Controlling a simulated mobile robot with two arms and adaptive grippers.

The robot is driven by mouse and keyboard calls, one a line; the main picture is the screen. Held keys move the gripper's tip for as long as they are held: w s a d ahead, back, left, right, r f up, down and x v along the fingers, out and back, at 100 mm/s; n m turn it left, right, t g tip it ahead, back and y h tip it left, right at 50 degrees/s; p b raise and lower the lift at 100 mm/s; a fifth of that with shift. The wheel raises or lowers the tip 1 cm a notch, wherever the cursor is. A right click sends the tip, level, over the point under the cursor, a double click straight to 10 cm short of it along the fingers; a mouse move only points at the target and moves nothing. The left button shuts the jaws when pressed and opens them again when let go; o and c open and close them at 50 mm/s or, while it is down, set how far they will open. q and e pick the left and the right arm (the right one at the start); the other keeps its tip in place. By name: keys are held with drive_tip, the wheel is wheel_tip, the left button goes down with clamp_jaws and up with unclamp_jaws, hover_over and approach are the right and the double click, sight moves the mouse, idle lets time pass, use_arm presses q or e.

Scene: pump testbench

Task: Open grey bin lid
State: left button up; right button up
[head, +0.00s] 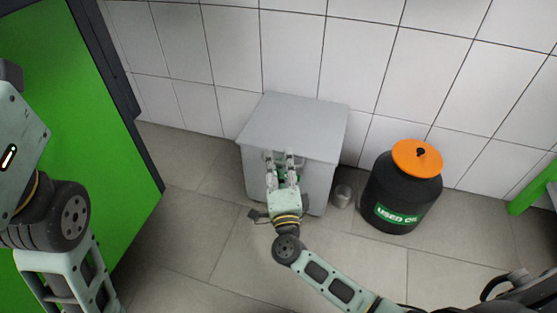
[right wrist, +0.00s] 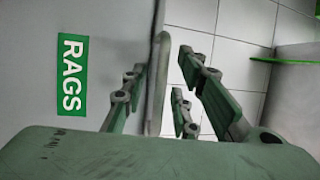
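The grey bin (head: 258,175) stands on the floor against the tiled wall, with its flat grey lid (head: 295,125) lying closed on top. My right gripper (head: 282,157) is at the lid's front edge. In the right wrist view, the bin's front (right wrist: 30,90) carries a green RAGS label (right wrist: 72,75). There the lid's edge (right wrist: 154,90) lies between the spread fingers of the right gripper (right wrist: 160,95), one side under the lip and the other above it with a visible gap. My left arm shows at the left of the head view, but its gripper is out of view.
A black used-oil drum (head: 390,195) with an orange lid (head: 417,157) stands right of the bin. A small grey cup (head: 342,196) sits on the floor between them. A green cabinet (head: 75,120) is at left. Floor in front is clear.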

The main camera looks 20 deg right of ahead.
clamp_jaws()
idle(0.3)
